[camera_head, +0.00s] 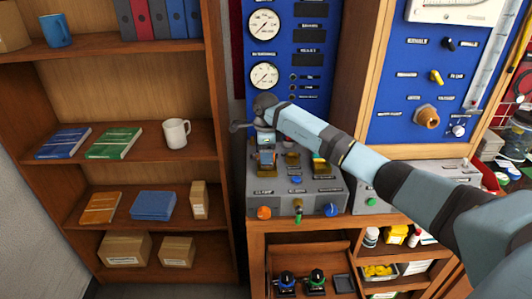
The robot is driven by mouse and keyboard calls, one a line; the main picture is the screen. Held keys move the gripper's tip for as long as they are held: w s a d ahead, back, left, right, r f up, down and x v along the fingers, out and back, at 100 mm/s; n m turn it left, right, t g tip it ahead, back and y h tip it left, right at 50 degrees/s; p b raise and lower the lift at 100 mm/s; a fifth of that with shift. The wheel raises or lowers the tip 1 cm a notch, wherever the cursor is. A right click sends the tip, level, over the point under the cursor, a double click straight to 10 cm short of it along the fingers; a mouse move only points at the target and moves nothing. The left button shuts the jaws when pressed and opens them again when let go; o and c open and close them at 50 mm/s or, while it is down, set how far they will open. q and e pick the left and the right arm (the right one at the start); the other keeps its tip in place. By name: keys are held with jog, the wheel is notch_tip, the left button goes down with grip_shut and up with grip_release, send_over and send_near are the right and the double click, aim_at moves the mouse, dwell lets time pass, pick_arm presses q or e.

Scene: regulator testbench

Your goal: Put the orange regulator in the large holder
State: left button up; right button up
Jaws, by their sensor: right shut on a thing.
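My right gripper (266,143) reaches in from the right and points down over the left part of the grey test bench (330,198). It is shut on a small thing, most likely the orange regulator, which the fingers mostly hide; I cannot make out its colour. Brass-coloured holders (320,166) stand on the bench top just right of the gripper. I cannot tell which is the large one, or whether the held thing touches a holder. My left gripper is not in view.
The bench front carries an orange knob (264,212) and a blue knob (330,209). Below, a tray holds a blue-topped regulator (286,282) and a green-topped regulator (316,280). A blue gauge panel (311,46) rises behind. A wooden shelf (140,176) stands left.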

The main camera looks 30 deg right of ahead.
jog(key=shift+w+d+f, duration=0.1)
jog(key=shift+f, duration=0.15)
jog(key=shift+f, duration=0.15)
jog(key=o, duration=1.3)
